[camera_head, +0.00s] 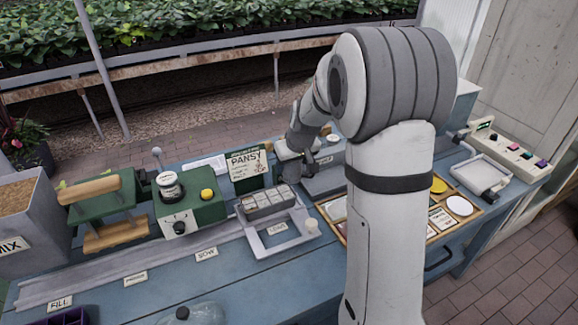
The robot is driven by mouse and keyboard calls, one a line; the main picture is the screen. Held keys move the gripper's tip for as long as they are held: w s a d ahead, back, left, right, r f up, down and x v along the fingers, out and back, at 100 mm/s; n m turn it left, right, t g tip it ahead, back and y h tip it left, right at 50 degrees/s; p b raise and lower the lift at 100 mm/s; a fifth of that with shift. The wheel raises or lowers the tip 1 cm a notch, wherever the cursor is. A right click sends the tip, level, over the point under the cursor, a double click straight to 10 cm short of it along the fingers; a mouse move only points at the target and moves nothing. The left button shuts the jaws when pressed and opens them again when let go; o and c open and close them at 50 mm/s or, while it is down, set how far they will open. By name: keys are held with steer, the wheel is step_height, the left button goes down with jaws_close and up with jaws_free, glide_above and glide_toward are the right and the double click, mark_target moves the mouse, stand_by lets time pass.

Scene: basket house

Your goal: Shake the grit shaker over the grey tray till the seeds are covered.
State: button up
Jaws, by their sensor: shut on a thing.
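The grey tray (266,203), with several cells, sits at the back of a pale frame on the blue bench, behind a small label. Whether seeds or grit lie in its cells is too small to tell. My gripper (294,170) is just behind and right of the tray, beside the green PANSY sign. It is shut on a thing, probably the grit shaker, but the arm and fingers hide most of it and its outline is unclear.
A green box (190,212) with a yellow button and a jar stands left of the tray. The PANSY sign (247,165) stands close behind. A wooden board (333,222) with round pieces lies to the right, partly hidden by my arm.

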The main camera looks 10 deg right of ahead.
steer(key=a, duration=0.2)
steer(key=shift+s+a, duration=0.3)
steer(key=d, duration=0.1)
steer(key=d+b, duration=0.1)
steer(key=d, duration=0.1)
steer(key=shift+w+d+f, duration=0.1)
steer(key=shift+w+d, duration=0.1)
steer(key=shift+w, duration=0.15)
steer(key=shift+w+d, duration=0.15)
steer(key=shift+d, duration=0.55)
steer(key=shift+s+a, duration=0.15)
steer(key=shift+a, duration=0.6)
steer(key=shift+s+a, duration=0.15)
steer(key=shift+a, duration=0.6)
steer(key=shift+r, duration=0.2)
steer(key=shift+r+p, duration=1.55)
steer(key=shift+r, duration=1.4)
steer(key=shift+f, duration=0.1)
